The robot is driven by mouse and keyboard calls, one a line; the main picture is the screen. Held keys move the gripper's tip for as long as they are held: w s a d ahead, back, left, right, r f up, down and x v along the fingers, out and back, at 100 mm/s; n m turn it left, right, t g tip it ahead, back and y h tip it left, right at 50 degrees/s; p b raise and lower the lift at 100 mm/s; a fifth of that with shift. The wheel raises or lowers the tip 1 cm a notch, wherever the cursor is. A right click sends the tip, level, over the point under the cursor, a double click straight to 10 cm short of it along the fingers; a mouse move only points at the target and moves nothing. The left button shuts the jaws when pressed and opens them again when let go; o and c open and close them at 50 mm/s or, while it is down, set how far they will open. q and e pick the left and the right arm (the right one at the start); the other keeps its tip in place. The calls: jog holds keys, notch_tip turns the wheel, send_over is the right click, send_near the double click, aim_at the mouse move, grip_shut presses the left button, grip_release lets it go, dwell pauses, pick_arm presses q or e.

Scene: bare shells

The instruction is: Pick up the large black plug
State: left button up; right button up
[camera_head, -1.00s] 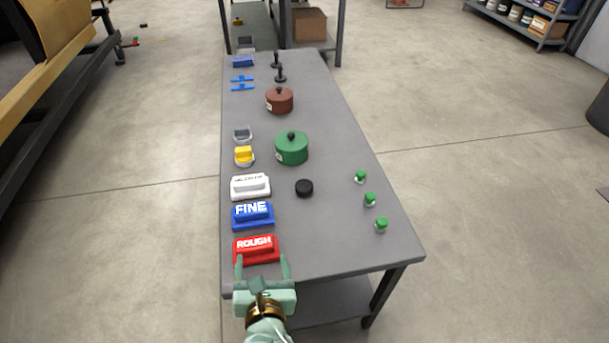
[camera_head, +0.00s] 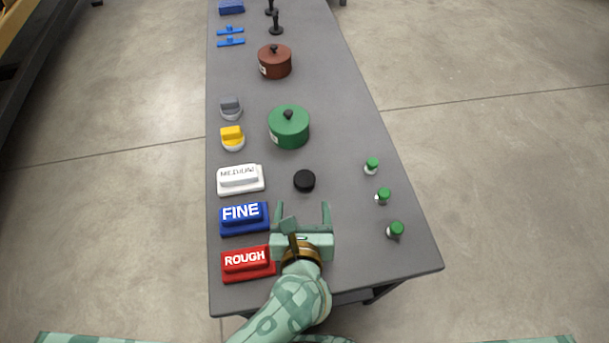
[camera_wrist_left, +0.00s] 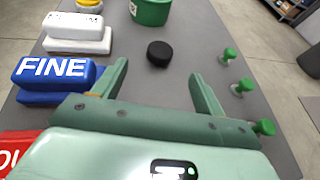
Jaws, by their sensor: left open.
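The large black plug (camera_head: 304,181) is a short black disc lying flat on the grey table (camera_head: 340,130), near the middle of its width. It also shows in the left wrist view (camera_wrist_left: 160,53), beyond the fingertips. My left gripper (camera_head: 302,208) is open and empty, its two fingers pointing at the plug from the near side. In the left wrist view the gripper's fingers (camera_wrist_left: 158,75) stand apart, with the plug roughly in line with the gap and not between them. My right gripper is not in view.
Red ROUGH (camera_head: 248,264), blue FINE (camera_head: 243,218) and white (camera_head: 240,180) blocks line the left edge. A green lidded pot (camera_head: 289,128) stands behind the plug. Several small green-capped items (camera_head: 383,196) stand along the right edge. Table surface between plug and caps is clear.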

aim_at(304, 180)
pick_arm(q)
jog(key=b+x, duration=0.1)
jog(key=x, duration=0.5)
jog(key=shift+w+f+b, duration=0.2)
jog(key=shift+f+b, duration=0.1)
jog(key=b+x, duration=0.2)
jog(key=x, duration=0.3)
jog(key=shift+w+d+f, duration=0.1)
jog(key=shift+d+f, duration=0.05)
jog(key=shift+f, duration=0.15)
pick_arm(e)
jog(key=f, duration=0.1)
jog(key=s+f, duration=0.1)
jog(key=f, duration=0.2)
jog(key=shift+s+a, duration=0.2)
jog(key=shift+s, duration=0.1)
pick_arm(q)
jog(key=shift+r, duration=0.1)
jog(key=c, duration=1.1)
jog(key=shift+o, duration=0.2)
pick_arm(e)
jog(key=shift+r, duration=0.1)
